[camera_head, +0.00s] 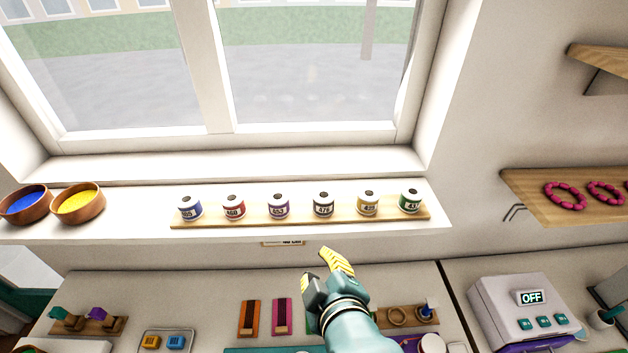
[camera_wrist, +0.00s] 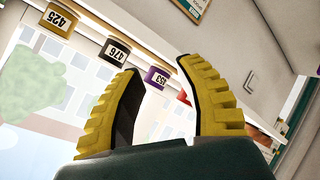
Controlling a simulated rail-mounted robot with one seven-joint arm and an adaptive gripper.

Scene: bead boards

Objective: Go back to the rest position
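My gripper (camera_head: 322,270) is raised over the bench in front of the window sill, with its yellow ribbed fingers towards the sill. In the wrist view the two fingers of my gripper (camera_wrist: 160,85) stand apart with nothing between them. Beyond the fingertips, numbered spools show upside down or tilted, among them a yellow one (camera_wrist: 58,22), a dark one (camera_wrist: 114,53) and a purple one (camera_wrist: 157,77). My gripper touches none of them. My arm hides part of the bench below it.
On the sill (camera_head: 130,228), a wooden board (camera_head: 300,216) bears several numbered spools, and two bowls (camera_head: 78,203) hold blue and yellow beads. A white machine (camera_head: 500,300) reading OFF stands at right, below a shelf (camera_head: 535,190) with pink bead rings. Small trays and holders line the bench.

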